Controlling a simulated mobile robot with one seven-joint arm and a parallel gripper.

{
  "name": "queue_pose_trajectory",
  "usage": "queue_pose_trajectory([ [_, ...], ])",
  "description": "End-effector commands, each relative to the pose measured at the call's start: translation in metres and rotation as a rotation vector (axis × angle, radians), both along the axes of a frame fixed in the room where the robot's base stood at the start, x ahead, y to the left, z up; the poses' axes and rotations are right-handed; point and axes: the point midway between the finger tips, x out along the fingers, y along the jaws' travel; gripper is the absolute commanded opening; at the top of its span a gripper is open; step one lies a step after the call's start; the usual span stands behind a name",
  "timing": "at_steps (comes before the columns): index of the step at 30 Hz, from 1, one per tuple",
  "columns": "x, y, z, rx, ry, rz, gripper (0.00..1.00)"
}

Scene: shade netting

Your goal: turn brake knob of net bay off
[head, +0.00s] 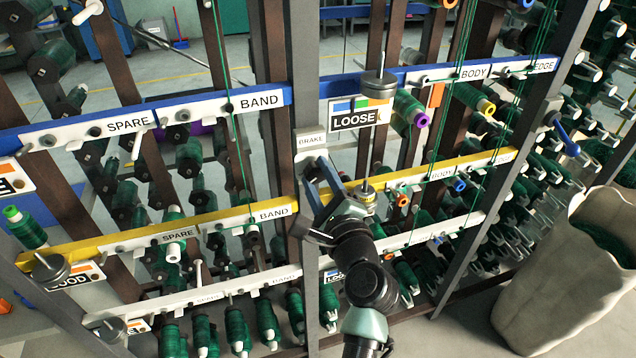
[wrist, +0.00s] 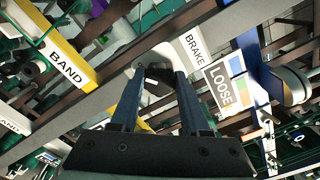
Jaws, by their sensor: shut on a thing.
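The brake knob (wrist: 158,75) shows in the wrist view as a dark piece on a white round base, on a grey upright post. A white BRAKE label (head: 311,141) is fixed to the same post (head: 305,60), and shows in the wrist view (wrist: 194,46) just right of the knob. My gripper (head: 314,171) has its two blue fingers on either side of the knob, shut on it. In the wrist view the fingertips (wrist: 156,72) close around it. In the head view the gripper largely hides the knob. The knob's turn position cannot be told.
A LOOSE sign (head: 356,116) and a metal rod with a round weight (head: 379,84) stand right of the post. Blue, yellow and white rails with green spools run across both sides. A large pale sack (head: 560,255) stands at the right.

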Motion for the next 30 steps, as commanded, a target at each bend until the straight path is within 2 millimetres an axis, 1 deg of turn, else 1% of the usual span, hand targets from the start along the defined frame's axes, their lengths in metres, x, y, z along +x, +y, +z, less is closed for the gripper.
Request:
queue_pose_trajectory([
  [3, -0.0001, 0.0004, -0.0013, -0.058, -0.019, 0.001, 0.00],
  [10, -0.0001, 0.0000, -0.0006, -0.125, -0.040, 0.000, 0.00],
  [26, -0.0001, 0.0005, 0.0000, -0.145, -0.046, 0.001, 0.00],
  [27, -0.0001, 0.0005, 0.0000, -0.144, -0.046, 0.001, 0.53],
  [29, -0.0001, 0.0005, 0.0000, -0.144, -0.046, 0.001, 0.64],
  [30, 0.0000, 0.0004, -0.0001, -0.143, -0.046, 0.000, 0.71],
])
